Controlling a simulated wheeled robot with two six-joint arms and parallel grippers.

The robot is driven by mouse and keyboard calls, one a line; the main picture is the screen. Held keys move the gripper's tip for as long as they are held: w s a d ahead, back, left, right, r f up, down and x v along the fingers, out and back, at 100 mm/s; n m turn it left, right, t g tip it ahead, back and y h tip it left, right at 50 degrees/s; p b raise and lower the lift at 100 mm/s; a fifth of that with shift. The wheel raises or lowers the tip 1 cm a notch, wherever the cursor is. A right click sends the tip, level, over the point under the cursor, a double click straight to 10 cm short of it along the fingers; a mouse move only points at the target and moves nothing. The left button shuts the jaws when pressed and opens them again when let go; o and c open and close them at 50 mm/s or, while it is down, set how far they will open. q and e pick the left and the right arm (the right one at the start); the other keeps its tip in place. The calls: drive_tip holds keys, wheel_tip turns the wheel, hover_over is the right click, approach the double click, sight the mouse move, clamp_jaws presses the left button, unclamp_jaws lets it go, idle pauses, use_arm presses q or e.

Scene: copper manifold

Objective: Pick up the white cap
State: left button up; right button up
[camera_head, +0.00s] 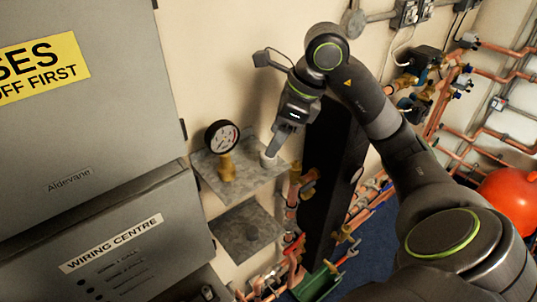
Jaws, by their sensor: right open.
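The white cap (268,160) sits on the upper grey shelf plate (240,180), to the right of a round pressure gauge (222,137) on a brass fitting. It looks small and pale, and its upper part is partly covered by my right gripper. My right gripper (273,152) comes down from above with its fingertips at the cap. The fingers are open; I cannot tell whether they touch the cap. My left gripper is not in view.
A lower grey plate (245,229) is below the shelf. Grey cabinets (90,90) stand close on the left. Copper pipes (490,75) run along the right wall, with a red vessel (508,200) below them. A green box (318,285) is at the bottom.

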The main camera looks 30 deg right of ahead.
sight(268, 159)
drive_tip(key=shift+f, duration=0.35)
drive_tip(key=shift+x, duration=2.4)
drive_tip(key=shift+s+d+f, duration=0.1)
drive_tip(key=shift+s+d, duration=0.1)
drive_tip(key=c, duration=1)
